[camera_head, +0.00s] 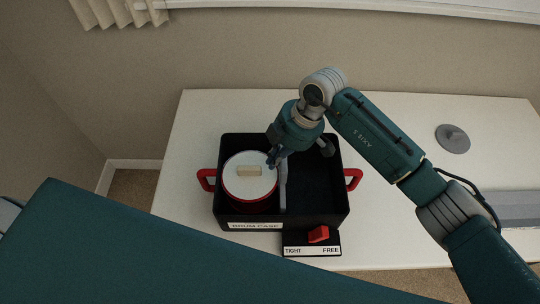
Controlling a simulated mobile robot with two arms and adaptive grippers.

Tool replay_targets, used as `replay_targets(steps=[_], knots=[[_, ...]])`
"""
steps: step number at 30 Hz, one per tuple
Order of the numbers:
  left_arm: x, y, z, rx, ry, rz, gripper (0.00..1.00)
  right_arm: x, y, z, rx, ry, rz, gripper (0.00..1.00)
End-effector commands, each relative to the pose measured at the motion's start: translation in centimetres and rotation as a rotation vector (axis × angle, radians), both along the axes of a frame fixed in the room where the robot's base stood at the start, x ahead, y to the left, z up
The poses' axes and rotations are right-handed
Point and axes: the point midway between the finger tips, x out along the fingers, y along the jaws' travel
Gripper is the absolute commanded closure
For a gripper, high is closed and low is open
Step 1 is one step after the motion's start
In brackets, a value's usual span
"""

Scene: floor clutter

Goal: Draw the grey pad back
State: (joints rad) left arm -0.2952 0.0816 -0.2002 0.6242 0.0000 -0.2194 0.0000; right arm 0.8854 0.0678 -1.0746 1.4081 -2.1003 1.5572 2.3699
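A black case (316,207) with red side handles and a "DRUM CASE" label stands on the white table. A white drum (249,187) with a red rim sits in its left part, a small tan block (249,171) on its top. The grey pad (283,188) is a thin upright strip just right of the drum; whether they touch is unclear. My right gripper (273,159) points down by the pad's far end, close to the drum's edge. Its fingers are small and dark, so their opening and any contact with the pad are unclear. My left gripper is out of view.
A red lever (318,234) at the case's front stands nearer the FREE end than TIGHT. The case is empty right of the pad. A grey disc (453,138) lies on the table (400,115) at right. A teal part of my own body covers the lower left.

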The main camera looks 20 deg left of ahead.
Motion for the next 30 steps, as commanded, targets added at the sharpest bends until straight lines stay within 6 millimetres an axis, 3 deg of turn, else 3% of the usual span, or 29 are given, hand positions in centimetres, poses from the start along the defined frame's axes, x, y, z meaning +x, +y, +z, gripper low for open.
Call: replay_targets(steps=[7, 11, 24, 30], knots=[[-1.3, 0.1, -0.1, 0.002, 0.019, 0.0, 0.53, 0.0, -0.1, 0.0, 0.0, 0.0, 0.0, 1.0], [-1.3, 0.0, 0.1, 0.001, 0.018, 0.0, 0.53, 0.4, -1.2, 0.0, -0.002, 0.0, -0.003, 1.0], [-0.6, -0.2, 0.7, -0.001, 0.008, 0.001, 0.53, 3.2, -10.5, 0.0, -0.004, -0.001, -0.005, 1.0], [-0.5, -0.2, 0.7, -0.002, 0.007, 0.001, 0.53, 4.1, -13.4, -0.1, -0.003, 0.0, -0.004, 1.0]])
